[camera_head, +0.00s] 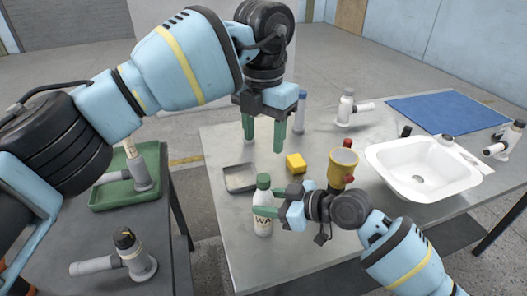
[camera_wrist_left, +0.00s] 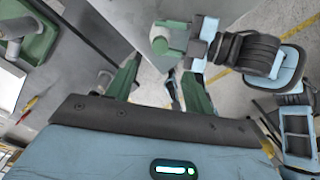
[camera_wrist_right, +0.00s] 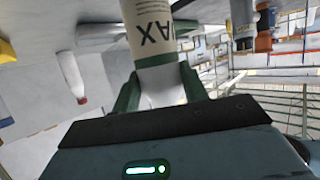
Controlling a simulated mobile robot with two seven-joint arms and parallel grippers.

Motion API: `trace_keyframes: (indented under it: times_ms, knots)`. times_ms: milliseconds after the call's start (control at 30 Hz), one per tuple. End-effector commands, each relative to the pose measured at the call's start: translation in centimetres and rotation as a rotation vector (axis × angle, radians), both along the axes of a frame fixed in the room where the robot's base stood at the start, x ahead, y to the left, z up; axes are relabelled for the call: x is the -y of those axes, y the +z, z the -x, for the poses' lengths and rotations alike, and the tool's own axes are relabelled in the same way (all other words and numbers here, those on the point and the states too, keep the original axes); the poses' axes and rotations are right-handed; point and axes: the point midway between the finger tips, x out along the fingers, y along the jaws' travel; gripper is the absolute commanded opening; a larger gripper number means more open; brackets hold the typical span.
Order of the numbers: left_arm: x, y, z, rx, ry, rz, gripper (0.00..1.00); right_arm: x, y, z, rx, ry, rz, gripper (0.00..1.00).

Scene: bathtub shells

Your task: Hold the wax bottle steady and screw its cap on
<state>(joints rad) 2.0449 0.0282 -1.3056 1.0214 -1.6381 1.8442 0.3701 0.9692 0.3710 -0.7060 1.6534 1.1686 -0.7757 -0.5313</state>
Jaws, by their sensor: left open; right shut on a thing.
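The wax bottle (camera_head: 263,227) is white with dark lettering and upright near the front left of the metal table. A green cap (camera_head: 263,181) sits on its top; how tightly it is screwed cannot be told. My right gripper (camera_head: 268,211) is shut around the bottle's body from the right; its fingers clasp the bottle (camera_wrist_right: 158,75) in the right wrist view. My left gripper (camera_head: 264,135) is open and empty, fingers pointing down, above and behind the bottle. In the left wrist view, the cap (camera_wrist_left: 160,45) shows from above, beyond the open fingers (camera_wrist_left: 163,80).
A grey tray (camera_head: 240,187) lies left of the bottle and a yellow block (camera_head: 296,163) behind it. A yellow cup-like thing (camera_head: 343,160) stands behind my right wrist. A white basin (camera_head: 425,190) and a blue mat (camera_head: 447,113) are further right. A side table holds a green tray (camera_head: 112,196).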

Motion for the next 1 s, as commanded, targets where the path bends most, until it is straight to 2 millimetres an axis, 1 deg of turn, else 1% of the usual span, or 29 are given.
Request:
trace_keyframes:
  times_ms: [33,200,467,500,600,700,1000]
  knots:
    - [0.04,0.61,-0.03,0.002,0.001,0.0,0.52,0.01,-0.04,0.0,0.0,0.0,0.001,0.0]
    - [0.04,1.49,0.02,0.0,0.0,0.0,0.52,0.01,-0.04,0.01,0.0,0.0,0.001,0.0]
    - [0.02,1.58,0.01,-0.001,0.0,0.001,0.52,0.01,-0.04,0.01,0.0,0.0,0.001,0.0]
    - [0.02,1.58,0.01,-0.001,0.0,0.001,0.52,0.01,-0.04,0.0,0.0,0.0,0.001,0.45]
    - [0.02,1.56,0.01,-0.001,0.0,0.001,0.52,0.01,-0.04,0.0,0.0,0.0,0.001,0.58]
    - [0.01,1.56,0.01,-0.001,0.0,0.001,0.52,0.01,-0.03,0.01,0.0,0.0,0.0,0.69]
    - [0.0,1.52,0.0,-0.001,0.001,0.001,0.52,0.22,0.05,0.08,0.0,-0.001,0.0,0.69]
